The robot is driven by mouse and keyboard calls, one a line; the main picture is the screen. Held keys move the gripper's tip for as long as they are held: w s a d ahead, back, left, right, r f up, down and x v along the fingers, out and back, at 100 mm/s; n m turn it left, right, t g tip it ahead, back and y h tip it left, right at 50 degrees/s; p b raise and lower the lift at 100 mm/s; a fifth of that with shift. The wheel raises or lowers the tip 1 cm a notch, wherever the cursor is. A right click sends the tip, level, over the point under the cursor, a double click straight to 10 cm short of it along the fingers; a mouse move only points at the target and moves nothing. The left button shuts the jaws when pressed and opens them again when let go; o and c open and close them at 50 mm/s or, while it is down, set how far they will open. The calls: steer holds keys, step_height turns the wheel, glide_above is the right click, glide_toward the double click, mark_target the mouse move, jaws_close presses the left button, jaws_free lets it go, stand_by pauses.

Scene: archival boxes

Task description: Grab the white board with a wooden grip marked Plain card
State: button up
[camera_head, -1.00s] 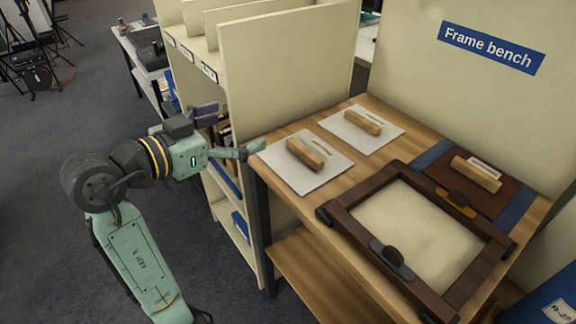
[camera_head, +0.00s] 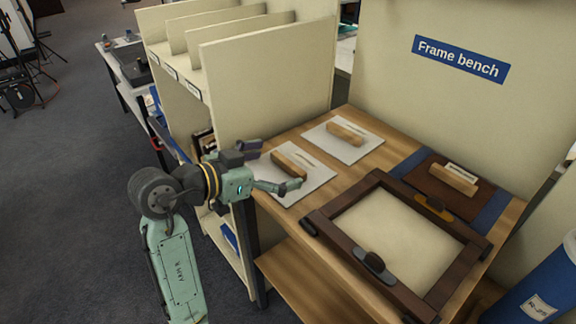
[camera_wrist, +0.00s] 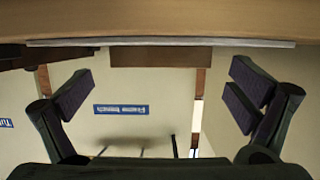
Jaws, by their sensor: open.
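Two white boards with wooden grips lie flat on the wooden bench in the head view. The nearer left board (camera_head: 317,177) has a block grip (camera_head: 289,164), and the farther board (camera_head: 360,149) has a similar grip (camera_head: 346,133). Their small labels are too blurred to read, so I cannot tell which is Plain card. My gripper (camera_head: 272,166) is open and empty at the nearer board's left side, in front of its grip. In the wrist view, which is upside down, that board (camera_wrist: 220,42) shows edge-on with its grip (camera_wrist: 153,57) between my spread fingers (camera_wrist: 160,92).
A dark wooden frame (camera_head: 325,221) with two knobs lies at the bench front. A brown board (camera_head: 425,181) with a wooden grip lies on a blue strip at the right. A cream divider shelf (camera_head: 270,75) stands close behind my gripper.

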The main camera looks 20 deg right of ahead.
steer(key=shift+w+d+f, duration=0.2)
steer(key=shift+w+d, duration=0.05)
steer(key=shift+d, duration=0.3)
steer(key=shift+c, duration=0.5)
steer(key=c, duration=1)
steer(key=shift+r, duration=0.1)
